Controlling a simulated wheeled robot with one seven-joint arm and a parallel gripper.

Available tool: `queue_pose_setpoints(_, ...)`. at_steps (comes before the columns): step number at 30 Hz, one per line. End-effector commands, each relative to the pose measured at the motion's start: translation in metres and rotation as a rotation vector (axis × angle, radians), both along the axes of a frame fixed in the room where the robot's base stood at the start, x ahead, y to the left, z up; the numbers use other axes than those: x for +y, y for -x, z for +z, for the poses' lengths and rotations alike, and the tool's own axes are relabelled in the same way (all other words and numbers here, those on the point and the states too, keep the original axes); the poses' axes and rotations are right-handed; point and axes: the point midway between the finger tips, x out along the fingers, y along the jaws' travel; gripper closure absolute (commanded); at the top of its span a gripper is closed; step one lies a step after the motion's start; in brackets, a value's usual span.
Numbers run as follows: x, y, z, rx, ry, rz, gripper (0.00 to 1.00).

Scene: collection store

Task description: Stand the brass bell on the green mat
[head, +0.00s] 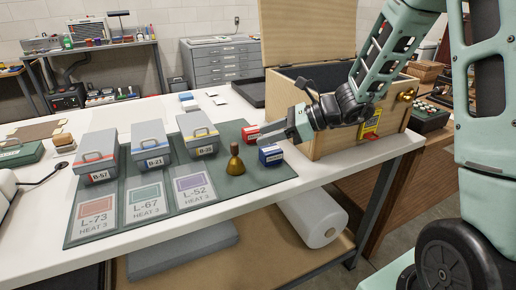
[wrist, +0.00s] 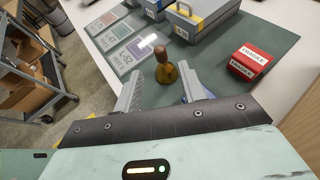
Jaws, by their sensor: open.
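The brass bell (head: 235,166), with a brown wooden handle, stands upright on the green mat (head: 262,178), right of the label cards. In the wrist view the bell (wrist: 165,72) shows just beyond the fingertips, roughly in line with the gap between them. My gripper (head: 268,136) is open and empty. In the head view it hangs above the mat's right side, to the right of the bell and apart from it. The wrist view shows both fingers spread (wrist: 164,88).
A blue box (head: 270,155) and a red box (head: 250,133) stand on the mat near my gripper. Grey cases, including one with a yellow stripe (head: 197,133), line the mat's back. A large wooden crate (head: 330,136) stands at the right. White table (head: 155,112) shows behind the mat.

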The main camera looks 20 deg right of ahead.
Motion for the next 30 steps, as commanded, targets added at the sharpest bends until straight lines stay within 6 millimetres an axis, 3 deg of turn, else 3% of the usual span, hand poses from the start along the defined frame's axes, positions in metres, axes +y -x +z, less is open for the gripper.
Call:
queue_pose_setpoints(5, 0.008, 0.007, 0.002, -0.007, 0.018, 0.042, 0.59)
queue_pose_setpoints(8, 0.043, 0.031, 0.002, -0.042, 0.096, 0.211, 0.59)
queue_pose_setpoints(11, 0.093, 0.083, 0.0, -0.131, 0.25, 0.538, 0.59)
queue_pose_setpoints(12, 0.111, 0.109, -0.002, -0.184, 0.325, 0.697, 0.59)
queue_pose_setpoints(15, 0.138, 0.173, -0.009, -0.356, 0.513, 1.114, 0.59)
queue_pose_setpoints(18, 0.144, 0.222, -0.015, -0.569, 0.683, 1.515, 0.59)
queue_pose_setpoints(21, 0.142, 0.252, -0.018, -0.792, 0.824, 1.859, 0.59)
queue_pose_setpoints(25, 0.138, 0.27, -0.017, -1.031, 0.945, 2.176, 0.59)
queue_pose_setpoints(30, 0.137, 0.276, -0.015, -1.185, 1.01, 2.354, 0.59)
